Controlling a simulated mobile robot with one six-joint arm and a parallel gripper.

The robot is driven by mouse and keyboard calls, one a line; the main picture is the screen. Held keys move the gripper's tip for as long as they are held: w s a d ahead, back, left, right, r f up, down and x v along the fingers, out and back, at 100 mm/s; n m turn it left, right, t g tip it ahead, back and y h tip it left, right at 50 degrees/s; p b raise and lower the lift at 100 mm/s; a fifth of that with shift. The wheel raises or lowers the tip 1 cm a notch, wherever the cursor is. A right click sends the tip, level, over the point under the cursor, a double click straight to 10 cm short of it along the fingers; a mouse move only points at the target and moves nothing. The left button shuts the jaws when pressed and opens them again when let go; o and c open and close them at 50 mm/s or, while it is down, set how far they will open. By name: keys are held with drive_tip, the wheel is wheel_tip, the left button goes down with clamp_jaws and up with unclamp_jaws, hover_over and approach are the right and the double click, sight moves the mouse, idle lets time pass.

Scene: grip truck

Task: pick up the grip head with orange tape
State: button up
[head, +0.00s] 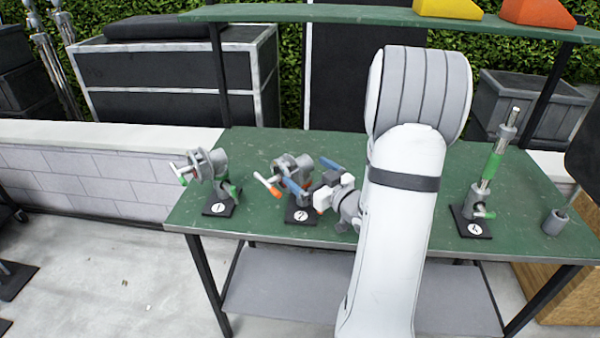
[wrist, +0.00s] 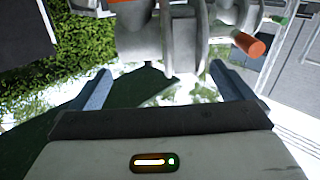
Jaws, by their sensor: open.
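The grip head with orange tape (head: 288,166) is a grey metal clamp standing on a black plate marked with a number (head: 301,214), mid-left on the green table. Its handle with an orange end (head: 274,190) points to the lower left. My gripper (head: 303,170) is open, its blue fingers spread beside the grip head, and the arm hides part of that area. In the wrist view the grip head (wrist: 168,35) fills the top centre, between and beyond the open fingers (wrist: 162,68). Its orange handle end (wrist: 249,43) shows at right. I cannot tell whether a finger touches it.
A similar grip head with green tape (head: 209,164) stands at left on its own plate. An upright rod with green tape (head: 490,167) stands at right, near a small grey cylinder (head: 555,222). A shelf (head: 350,14) with yellow and orange wedges crosses above the green table (head: 250,234).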

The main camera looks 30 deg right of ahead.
sight(298, 162)
drive_tip(key=p+x, duration=0.1)
drive_tip(key=x, duration=0.5)
drive_tip(key=shift+d, duration=0.2)
drive_tip(key=shift+s, duration=0.1)
drive_tip(key=shift+c, duration=0.6)
drive_tip(key=c, duration=1.7)
drive_tip(key=shift+r, duration=0.1)
